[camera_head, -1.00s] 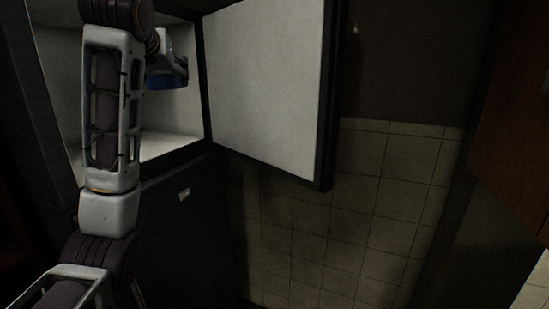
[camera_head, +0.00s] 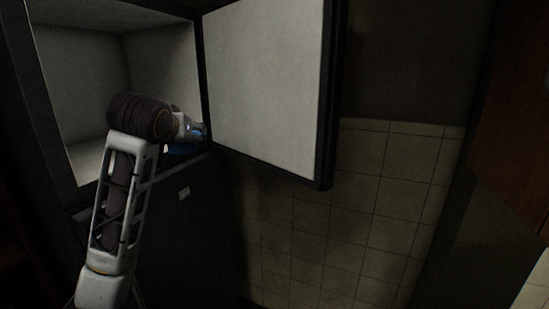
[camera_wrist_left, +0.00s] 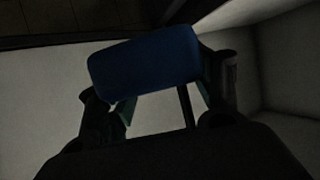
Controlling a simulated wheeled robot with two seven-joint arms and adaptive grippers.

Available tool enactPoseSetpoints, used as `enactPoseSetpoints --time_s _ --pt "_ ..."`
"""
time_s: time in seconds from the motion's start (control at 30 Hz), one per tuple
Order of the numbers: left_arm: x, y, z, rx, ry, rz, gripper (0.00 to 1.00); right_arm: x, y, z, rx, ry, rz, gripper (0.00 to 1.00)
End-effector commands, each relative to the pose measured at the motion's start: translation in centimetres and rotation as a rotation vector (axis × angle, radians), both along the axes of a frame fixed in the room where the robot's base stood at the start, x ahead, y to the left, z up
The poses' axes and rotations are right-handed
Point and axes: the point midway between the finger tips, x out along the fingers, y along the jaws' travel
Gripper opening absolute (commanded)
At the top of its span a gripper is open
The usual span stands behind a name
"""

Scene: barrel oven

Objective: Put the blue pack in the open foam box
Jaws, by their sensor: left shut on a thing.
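The blue pack (camera_head: 181,149) shows partly at the lower right of a white-lined cabinet opening in the head view, by the door's hinge side. In the left wrist view the blue pack (camera_wrist_left: 145,60) is a rounded block between the fingers. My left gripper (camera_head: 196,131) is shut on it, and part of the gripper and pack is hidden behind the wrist. The left gripper also shows in the wrist view (camera_wrist_left: 160,97). I cannot make out an open foam box in either view. My right gripper is not in view.
The dark-framed cabinet (camera_head: 82,60) stands open and its visible inside looks empty. Its white-faced door (camera_head: 265,85) swings out to the right of my left gripper. A tiled wall (camera_head: 390,190) lies beyond, and a brown wooden panel (camera_head: 520,130) stands at the far right.

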Motion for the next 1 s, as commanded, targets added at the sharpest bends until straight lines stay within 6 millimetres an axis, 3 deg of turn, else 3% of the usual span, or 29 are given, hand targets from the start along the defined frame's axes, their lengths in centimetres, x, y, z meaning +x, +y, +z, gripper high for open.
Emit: enactPoseSetpoints --time_s 1.0 --pt "-1.2 -1.2 -15.7 0.000 0.001 -0.038 0.31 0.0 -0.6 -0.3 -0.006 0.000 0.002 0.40"
